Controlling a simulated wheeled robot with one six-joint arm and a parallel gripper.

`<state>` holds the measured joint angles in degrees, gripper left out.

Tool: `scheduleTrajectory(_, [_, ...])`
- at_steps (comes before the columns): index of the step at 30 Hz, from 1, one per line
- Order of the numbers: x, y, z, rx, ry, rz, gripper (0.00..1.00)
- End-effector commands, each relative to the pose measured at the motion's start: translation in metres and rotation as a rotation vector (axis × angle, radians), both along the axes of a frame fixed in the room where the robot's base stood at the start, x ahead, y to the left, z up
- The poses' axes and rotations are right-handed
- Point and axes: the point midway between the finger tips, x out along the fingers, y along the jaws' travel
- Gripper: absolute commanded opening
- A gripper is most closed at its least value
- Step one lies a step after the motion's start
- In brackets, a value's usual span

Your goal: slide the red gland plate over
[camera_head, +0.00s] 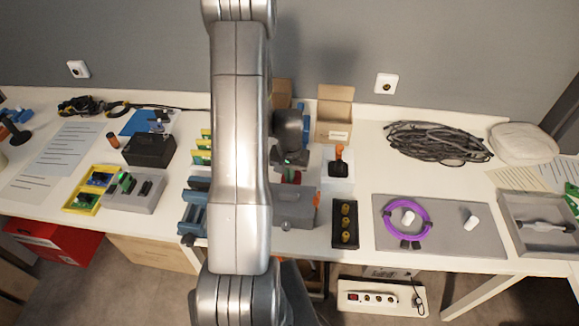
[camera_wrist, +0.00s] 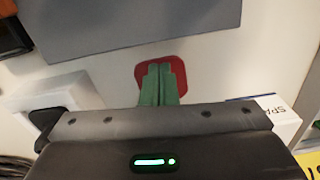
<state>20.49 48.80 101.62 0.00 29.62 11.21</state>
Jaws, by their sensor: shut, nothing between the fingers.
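The red gland plate (camera_wrist: 178,68) is a small flat red piece with rounded corners, lying on the white tabletop in the wrist view. My gripper (camera_wrist: 158,70) has its two green fingers together, with nothing between them. The fingertips are over the middle of the plate and hide part of it; whether they touch it I cannot tell.
In the wrist view a grey surface (camera_wrist: 130,22) lies beyond the plate, a white holder (camera_wrist: 62,95) stands left, and a white-and-blue carton (camera_wrist: 280,113) right. In the head view a black tray (camera_head: 345,237) with yellowish parts and a grey mat (camera_head: 450,240) lie to the right.

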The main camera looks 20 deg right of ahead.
Motion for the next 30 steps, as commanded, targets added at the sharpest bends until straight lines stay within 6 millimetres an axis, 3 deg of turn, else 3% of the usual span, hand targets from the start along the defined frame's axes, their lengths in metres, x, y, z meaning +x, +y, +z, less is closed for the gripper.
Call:
scheduleTrajectory(6, [0.000,0.000,-0.010,0.000,0.000,0.000,0.00])
scheduleTrajectory(17, [0.001,0.000,-0.011,-0.001,-0.001,0.000,0.00])
scheduleTrajectory(30, [0.056,-0.034,-0.012,-0.002,-0.003,-0.001,0.00])
